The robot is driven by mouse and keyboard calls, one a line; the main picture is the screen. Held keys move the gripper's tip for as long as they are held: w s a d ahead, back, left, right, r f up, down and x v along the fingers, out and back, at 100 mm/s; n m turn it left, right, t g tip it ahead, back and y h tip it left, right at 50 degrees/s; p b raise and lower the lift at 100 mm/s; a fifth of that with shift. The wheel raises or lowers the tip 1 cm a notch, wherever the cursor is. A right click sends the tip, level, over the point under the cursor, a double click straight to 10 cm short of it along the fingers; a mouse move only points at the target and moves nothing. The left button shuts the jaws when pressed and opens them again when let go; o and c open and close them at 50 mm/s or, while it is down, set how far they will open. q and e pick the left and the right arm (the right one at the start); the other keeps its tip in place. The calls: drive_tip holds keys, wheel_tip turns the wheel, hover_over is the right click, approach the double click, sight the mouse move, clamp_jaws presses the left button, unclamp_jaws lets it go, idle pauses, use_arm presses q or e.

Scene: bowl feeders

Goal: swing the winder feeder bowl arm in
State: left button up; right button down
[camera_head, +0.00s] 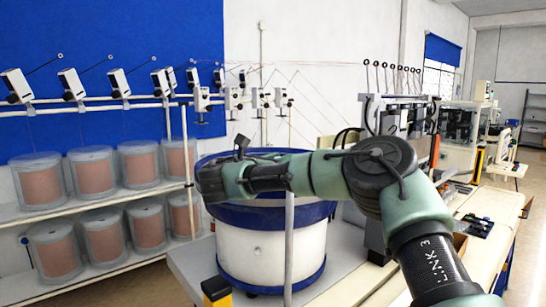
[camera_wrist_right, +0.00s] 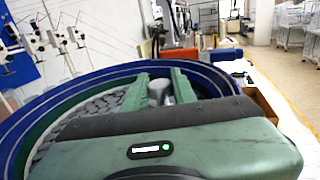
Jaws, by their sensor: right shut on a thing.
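The feeder bowl (camera_head: 270,258) is a large white drum with blue rims, standing on the bench in the head view. Its blue rim (camera_wrist_right: 60,92) arcs across the right wrist view, with grey pieces (camera_wrist_right: 92,125) inside. My right gripper (camera_wrist_right: 159,82) reaches over the bowl, its two green fingers shut on a short grey cylindrical part (camera_wrist_right: 158,93), apparently part of the bowl arm. The rest of that part is hidden by the gripper body. In the head view my right wrist covers the bowl's top, and the fingertips cannot be made out. My left gripper is not in view.
A grey post (camera_head: 289,245) stands in front of the bowl. Shelves with copper-coloured spools (camera_head: 93,172) are at left, with thread guides above. Machines (camera_head: 460,125) and a bench (camera_head: 500,205) stand at right.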

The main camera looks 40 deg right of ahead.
drive_tip(key=shift+s+d+g, duration=0.15)
drive_tip(key=shift+d+g, duration=0.1)
drive_tip(key=shift+g, duration=0.15)
drive_tip(key=c, duration=1.1)
unclamp_jaws()
drive_tip(key=shift+m, duration=0.3)
drive_tip(key=shift+c, duration=0.2)
drive_tip(key=shift+a+f, duration=0.1)
drive_tip(key=shift+a, duration=0.2)
drive_tip(key=b+v, duration=0.2)
drive_tip(key=v, duration=0.4)
drive_tip(key=shift+s+a, duration=0.3)
drive_tip(key=shift+a, duration=0.2)
